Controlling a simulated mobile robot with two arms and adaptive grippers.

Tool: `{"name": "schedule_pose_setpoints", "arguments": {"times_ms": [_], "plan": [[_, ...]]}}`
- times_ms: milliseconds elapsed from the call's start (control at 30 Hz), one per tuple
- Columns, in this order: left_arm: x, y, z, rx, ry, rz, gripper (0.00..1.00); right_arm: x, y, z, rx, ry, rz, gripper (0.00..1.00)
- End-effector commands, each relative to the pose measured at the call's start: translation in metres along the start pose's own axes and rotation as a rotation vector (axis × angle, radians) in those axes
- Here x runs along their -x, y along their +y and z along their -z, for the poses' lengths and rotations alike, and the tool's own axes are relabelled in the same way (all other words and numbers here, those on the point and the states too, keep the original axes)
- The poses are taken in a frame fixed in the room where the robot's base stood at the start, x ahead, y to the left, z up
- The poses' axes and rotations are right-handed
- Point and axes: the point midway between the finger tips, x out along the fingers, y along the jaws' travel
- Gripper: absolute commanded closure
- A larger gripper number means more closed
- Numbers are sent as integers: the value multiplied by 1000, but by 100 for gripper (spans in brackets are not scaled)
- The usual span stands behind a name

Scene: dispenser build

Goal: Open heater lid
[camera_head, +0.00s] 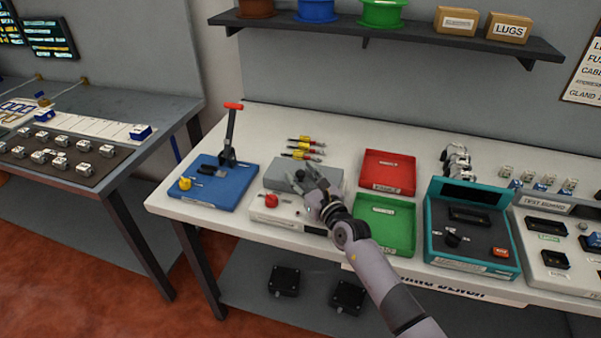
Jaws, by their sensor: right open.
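The heater (262,212) is a low, pale box on the white workbench with a red knob (270,200) on its front. Its grey lid (283,173) appears to lie flat over the back of the box. My right gripper (304,182) is open over the right part of the lid, with its fingers pointing up and left in the picture. Whether the fingers touch the lid cannot be told. The gripper and wrist hide the heater's right part. My left gripper is not in view.
Left of the heater stands a blue base (212,188) with an upright red-handled lever (231,130). A red tray (388,172) and a green tray (385,222) lie right of it. A teal box (470,225) is farther right.

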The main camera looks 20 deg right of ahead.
Motion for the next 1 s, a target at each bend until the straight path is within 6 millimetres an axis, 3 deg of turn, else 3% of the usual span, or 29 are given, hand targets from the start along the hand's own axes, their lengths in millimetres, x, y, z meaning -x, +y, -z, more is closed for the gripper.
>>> {"name": "schedule_pose_setpoints", "arguments": {"times_ms": [433, 1000], "plan": [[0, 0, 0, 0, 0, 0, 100, -10, 0, 0, 1, -1, 1, 59], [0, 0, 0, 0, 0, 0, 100, -10, 0, 0, 0, -1, 1, 97]]}}
